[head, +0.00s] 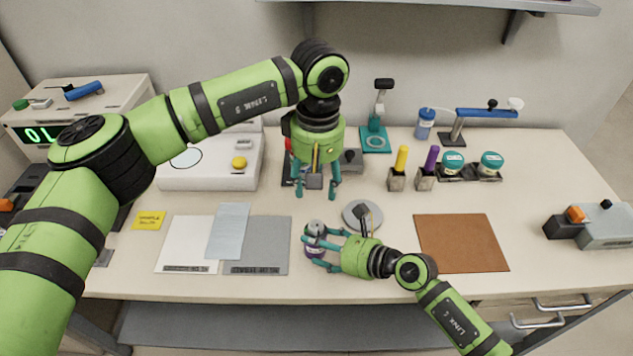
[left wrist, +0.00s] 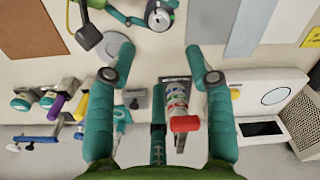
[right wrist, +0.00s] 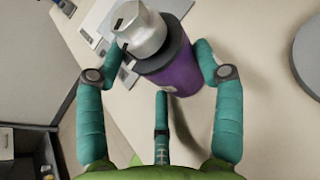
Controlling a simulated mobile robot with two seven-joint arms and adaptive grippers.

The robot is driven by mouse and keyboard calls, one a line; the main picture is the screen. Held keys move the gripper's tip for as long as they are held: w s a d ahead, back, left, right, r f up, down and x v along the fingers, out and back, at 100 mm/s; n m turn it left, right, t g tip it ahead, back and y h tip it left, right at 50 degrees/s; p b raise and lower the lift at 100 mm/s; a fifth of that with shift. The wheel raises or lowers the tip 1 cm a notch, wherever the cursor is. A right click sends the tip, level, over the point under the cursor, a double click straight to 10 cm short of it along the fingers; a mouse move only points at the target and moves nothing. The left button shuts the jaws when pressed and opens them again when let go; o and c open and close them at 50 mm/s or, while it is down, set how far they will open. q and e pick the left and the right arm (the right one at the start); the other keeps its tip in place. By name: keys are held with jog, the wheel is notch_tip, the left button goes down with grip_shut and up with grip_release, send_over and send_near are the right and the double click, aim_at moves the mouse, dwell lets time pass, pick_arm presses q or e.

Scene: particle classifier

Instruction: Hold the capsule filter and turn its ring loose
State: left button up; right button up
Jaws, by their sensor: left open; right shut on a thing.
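The capsule filter is a purple body (right wrist: 180,68) with a silver-grey top part (right wrist: 140,28) in the right wrist view. I cannot tell whether that top part is the ring. In the head view the capsule filter (head: 315,238) is near the table's front, between the grey mat and a round grey disc. My right gripper (head: 322,250) is shut around it from the right. My left gripper (head: 317,191) is open and empty, pointing down behind and above the filter. In the left wrist view the filter (left wrist: 160,17) shows at the top edge, beyond the left fingers.
A round grey disc (head: 362,216) lies right of the filter. A grey mat (head: 262,252) and white mat (head: 184,248) lie left, a brown mat (head: 460,243) right. Yellow and purple-handled tools (head: 397,178) stand behind. A red-topped item (left wrist: 184,124) stands below my left gripper.

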aim_at(316, 223)
pick_arm(q)
notch_tip(316, 223, down, 12)
jog(key=m, duration=0.6)
dwell(0.4)
jog(key=shift+s, duration=0.1)
grip_shut()
